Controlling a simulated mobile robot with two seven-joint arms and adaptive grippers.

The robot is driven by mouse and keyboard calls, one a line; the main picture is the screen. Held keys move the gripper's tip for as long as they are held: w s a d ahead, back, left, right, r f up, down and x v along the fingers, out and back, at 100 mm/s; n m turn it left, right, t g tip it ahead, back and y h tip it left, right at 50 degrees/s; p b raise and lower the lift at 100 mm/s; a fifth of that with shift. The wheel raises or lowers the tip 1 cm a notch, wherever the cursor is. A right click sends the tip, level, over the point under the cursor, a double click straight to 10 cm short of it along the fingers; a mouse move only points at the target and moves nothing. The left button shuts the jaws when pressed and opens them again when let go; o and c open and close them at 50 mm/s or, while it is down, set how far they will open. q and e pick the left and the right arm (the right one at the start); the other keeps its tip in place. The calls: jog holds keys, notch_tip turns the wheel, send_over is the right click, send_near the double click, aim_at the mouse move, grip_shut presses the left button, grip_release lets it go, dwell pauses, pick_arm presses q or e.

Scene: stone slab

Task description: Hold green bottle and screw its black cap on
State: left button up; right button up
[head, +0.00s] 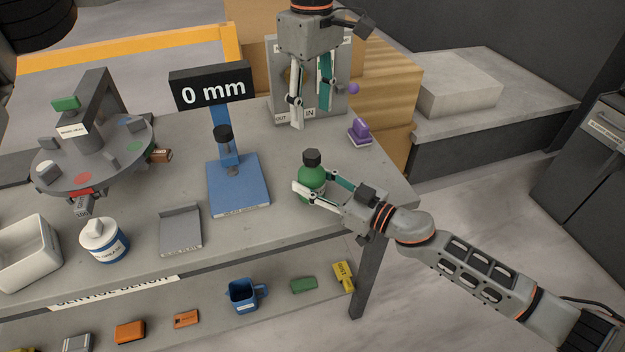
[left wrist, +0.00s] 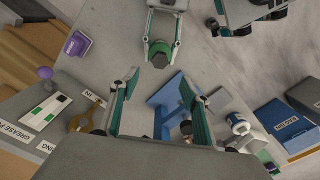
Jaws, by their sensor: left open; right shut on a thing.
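The green bottle (head: 312,175) stands upright near the right end of the stone slab bench. Its black cap (head: 312,157) sits on top; I cannot tell whether it is threaded tight. My right gripper (head: 309,189) is shut around the bottle's body from the right. My left gripper (head: 311,117) is open and empty, pointing down, behind and above the bottle and apart from it. In the left wrist view the open left fingers (left wrist: 160,78) frame the bench, and the dark cap (left wrist: 160,58) shows beyond the tips, with the green bottle (left wrist: 154,44) mostly hidden.
A blue gauge stand (head: 238,188) with a "0 mm" display (head: 212,89) stands left of the bottle. A grey panel (head: 347,100) is behind my left gripper, with a purple stamp-like object (head: 360,131) beside it. A round carousel (head: 60,172) stands far left. Bench right of the bottle is narrow.

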pick_arm(q)
jog(key=shift+r, duration=0.75)
pick_arm(e)
jog(key=o, duration=1.7)
jog(key=shift+c, duration=0.2)
jog(key=shift+d, duration=0.1)
jog(key=v, duration=1.1)
jog(key=shift+s+d, duration=0.25)
jog(key=shift+d, duration=0.05)
